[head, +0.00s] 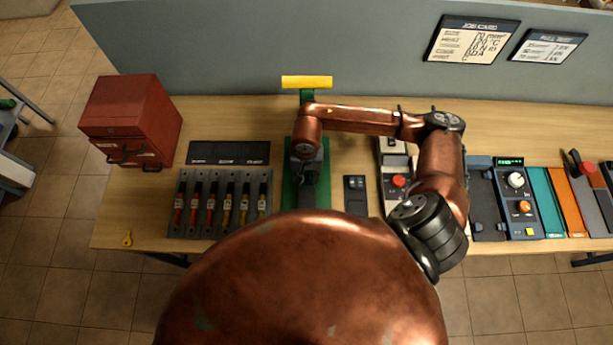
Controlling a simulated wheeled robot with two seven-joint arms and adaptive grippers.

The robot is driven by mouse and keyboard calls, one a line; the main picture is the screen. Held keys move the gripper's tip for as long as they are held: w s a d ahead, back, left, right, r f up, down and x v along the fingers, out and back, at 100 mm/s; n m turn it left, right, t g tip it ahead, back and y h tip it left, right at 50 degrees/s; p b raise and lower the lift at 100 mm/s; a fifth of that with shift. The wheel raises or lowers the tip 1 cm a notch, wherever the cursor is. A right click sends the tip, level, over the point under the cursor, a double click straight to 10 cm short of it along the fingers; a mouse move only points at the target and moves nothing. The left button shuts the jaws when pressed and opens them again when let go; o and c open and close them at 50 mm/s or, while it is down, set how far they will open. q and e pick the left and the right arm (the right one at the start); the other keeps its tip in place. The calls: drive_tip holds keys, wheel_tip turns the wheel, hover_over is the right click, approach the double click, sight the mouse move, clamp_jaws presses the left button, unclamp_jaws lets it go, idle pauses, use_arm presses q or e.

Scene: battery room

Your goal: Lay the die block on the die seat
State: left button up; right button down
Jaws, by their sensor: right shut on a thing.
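My right arm reaches in from the right, bends over the bench and points down at the green press (289,192). My right gripper (309,178) is over the press bed, seen from above and dark against it. It is shut on a dark thing, which I take to be the die block; its outline is hard to tell from the fingers. The die seat is not clearly visible, as the gripper and my copper body cover that part. I cannot tell whether the held thing touches the press. My left gripper is not in view.
Left of the press are a rack (175,225) of several colored-handled tools and a red cabinet (128,110). Right of it are a narrow dark tray (355,205), a device with a red button (399,181) and a blue control unit (516,207). A yellow bar (307,82) tops the press.

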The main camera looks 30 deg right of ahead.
drive_tip(key=shift+f, duration=0.25)
drive_tip(key=c, duration=1.3)
unclamp_jaws()
wheel_tip(320, 180, up, 12)
